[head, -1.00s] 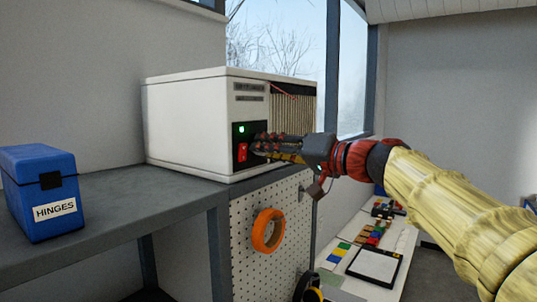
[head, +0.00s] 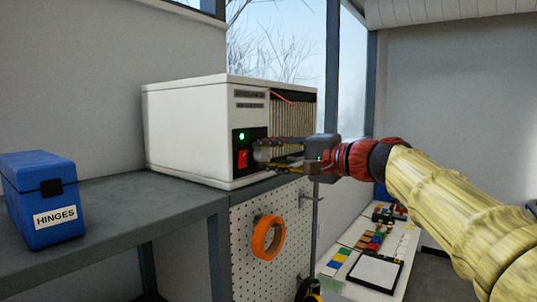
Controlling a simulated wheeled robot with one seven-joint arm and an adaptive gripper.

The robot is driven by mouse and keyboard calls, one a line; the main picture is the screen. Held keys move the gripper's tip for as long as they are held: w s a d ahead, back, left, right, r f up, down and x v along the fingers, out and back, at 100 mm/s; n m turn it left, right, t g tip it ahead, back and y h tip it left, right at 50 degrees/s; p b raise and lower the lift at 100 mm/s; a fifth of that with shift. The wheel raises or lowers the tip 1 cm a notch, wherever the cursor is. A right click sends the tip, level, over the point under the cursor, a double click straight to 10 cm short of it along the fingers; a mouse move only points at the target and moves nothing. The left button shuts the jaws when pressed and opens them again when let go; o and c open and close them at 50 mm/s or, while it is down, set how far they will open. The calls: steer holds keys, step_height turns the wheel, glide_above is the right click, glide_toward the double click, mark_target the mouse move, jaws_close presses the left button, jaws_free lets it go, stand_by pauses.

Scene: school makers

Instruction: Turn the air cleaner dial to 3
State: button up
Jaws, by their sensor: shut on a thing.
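The air cleaner (head: 190,130) is a white box on the grey shelf, with a pleated filter on its right side. Its black control panel (head: 240,166) carries a lit green lamp (head: 241,136) and a red switch (head: 243,159). My gripper (head: 262,156) is at the panel's right part, its fingers shut on the dial, a pale rounded knob (head: 262,155) showing between them. The fingers hide most of the dial, and I cannot read its numbers or setting.
A blue box labelled HINGES (head: 42,200) stands on the shelf (head: 130,215) at left. An orange tape roll (head: 268,238) hangs on the pegboard (head: 250,270) below the air cleaner. A lower bench with papers and coloured blocks (head: 375,240) lies at right.

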steer(key=shift+m, duration=0.3)
steer(key=o, duration=0.9)
steer(key=v, duration=1.2)
